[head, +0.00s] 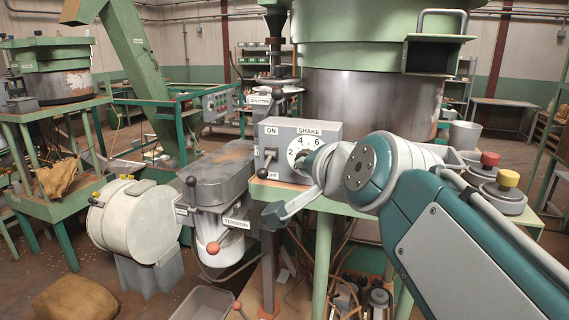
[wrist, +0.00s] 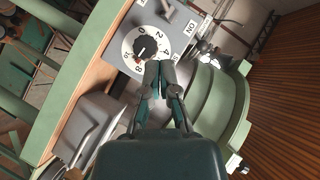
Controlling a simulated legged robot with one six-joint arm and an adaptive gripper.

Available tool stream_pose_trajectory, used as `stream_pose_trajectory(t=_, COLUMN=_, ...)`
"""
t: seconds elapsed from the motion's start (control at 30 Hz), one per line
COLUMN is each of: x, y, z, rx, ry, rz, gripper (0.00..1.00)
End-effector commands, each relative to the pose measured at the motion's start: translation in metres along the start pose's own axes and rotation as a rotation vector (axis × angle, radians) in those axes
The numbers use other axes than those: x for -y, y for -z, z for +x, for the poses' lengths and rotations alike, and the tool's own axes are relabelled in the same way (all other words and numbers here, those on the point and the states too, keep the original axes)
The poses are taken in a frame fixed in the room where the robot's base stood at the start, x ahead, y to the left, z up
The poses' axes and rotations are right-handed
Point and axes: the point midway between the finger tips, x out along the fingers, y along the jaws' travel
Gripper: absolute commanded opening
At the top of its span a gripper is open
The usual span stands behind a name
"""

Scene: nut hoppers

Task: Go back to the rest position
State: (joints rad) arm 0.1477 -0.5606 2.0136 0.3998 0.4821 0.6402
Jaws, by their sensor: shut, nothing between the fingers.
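My gripper (wrist: 160,68) is shut and empty in the wrist view, its dark fingertips close together beside the white numbered dial (wrist: 143,50). In the head view my gripper (head: 310,162) is partly hidden by my own wrist and points left at the SHAKE dial (head: 298,146) on the grey control box (head: 325,130). I cannot tell whether the fingertips touch the dial or its knob. My arm reaches in from the lower right.
An ON lever (head: 268,160) is on the box's left. A grey belt housing (head: 218,170) and round cream motor (head: 135,220) stand left. The green hopper (head: 350,55) rises behind. Red (head: 490,160) and yellow (head: 508,179) buttons are right of my wrist.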

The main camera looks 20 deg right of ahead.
Motion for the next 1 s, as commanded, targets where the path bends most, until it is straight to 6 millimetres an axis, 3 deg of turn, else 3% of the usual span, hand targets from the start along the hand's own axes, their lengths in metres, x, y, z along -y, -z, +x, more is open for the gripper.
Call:
stream_pose_trajectory(t=0.13, x=-0.004, y=-0.004, z=0.0, rx=0.011, ry=-0.011, rz=-0.018, gripper=0.0)
stream_pose_trajectory(t=0.23, x=-0.029, y=-0.025, z=0.0, rx=0.069, ry=-0.071, rz=-0.122, gripper=0.0)
stream_pose_trajectory(t=0.5, x=-0.162, y=-0.123, z=-0.024, rx=0.434, ry=-0.33, rz=-0.688, gripper=0.0)
stream_pose_trajectory(t=0.63, x=-0.21, y=-0.15, z=-0.042, rx=0.585, ry=-0.399, rz=-0.886, gripper=0.0)
stream_pose_trajectory(t=0.77, x=-0.231, y=-0.16, z=-0.051, rx=0.656, ry=-0.427, rz=-0.973, gripper=0.0)
stream_pose_trajectory(t=1.0, x=-0.233, y=-0.16, z=-0.051, rx=0.663, ry=-0.43, rz=-0.983, gripper=0.0)
